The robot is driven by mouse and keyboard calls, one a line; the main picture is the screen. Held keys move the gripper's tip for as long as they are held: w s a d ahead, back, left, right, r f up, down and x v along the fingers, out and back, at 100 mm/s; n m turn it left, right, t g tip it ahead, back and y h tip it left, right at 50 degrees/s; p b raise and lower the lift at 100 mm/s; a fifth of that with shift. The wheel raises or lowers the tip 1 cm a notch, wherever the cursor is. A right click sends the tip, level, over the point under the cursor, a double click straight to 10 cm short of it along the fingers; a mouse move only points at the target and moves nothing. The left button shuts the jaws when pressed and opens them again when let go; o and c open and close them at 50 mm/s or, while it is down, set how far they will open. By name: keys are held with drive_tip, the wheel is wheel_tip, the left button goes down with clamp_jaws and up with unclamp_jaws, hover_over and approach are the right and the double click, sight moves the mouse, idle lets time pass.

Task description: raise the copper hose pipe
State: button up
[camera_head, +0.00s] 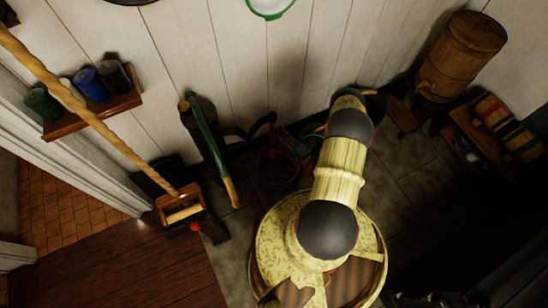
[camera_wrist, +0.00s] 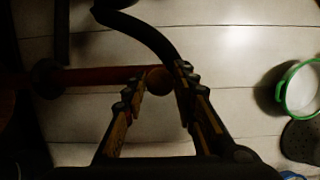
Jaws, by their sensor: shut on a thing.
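In the wrist view, the copper hose pipe (camera_wrist: 105,76) is a dark reddish bar lying across the picture from the left, with a rounded end between my fingers. My gripper (camera_wrist: 160,75) is shut on this end, one finger on each side. A thick black hose (camera_wrist: 140,27) curves over the pipe and runs down behind the right finger. In the head view, my arm covers the gripper. A dark piece of equipment with a black hose (camera_head: 262,124) shows low by the wall, left of my arm; the pipe cannot be made out clearly there.
A green-rimmed round thing (camera_wrist: 300,88) is at the right in the wrist view. A wooden barrel (camera_head: 462,55) stands at the upper right. A dark green pole (camera_head: 208,140) leans at the wall. A rope (camera_head: 90,112) crosses the left. A small wooden box (camera_head: 182,209) sits below it.

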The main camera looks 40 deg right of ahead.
wheel_tip(320, 180, up, 12)
drive_tip(key=p, duration=0.6)
drive_tip(key=shift+d+p, duration=0.1)
drive_tip(key=shift+p, duration=0.25)
drive_tip(key=shift+w, duration=0.1)
drive_tip(key=o, duration=1.3)
drive_tip(key=shift+f, duration=0.1)
drive_tip(key=shift+c, duration=0.2)
drive_tip(key=s, duration=1.1)
drive_tip(key=shift+b, duration=0.3)
drive_tip(key=shift+s, duration=0.1)
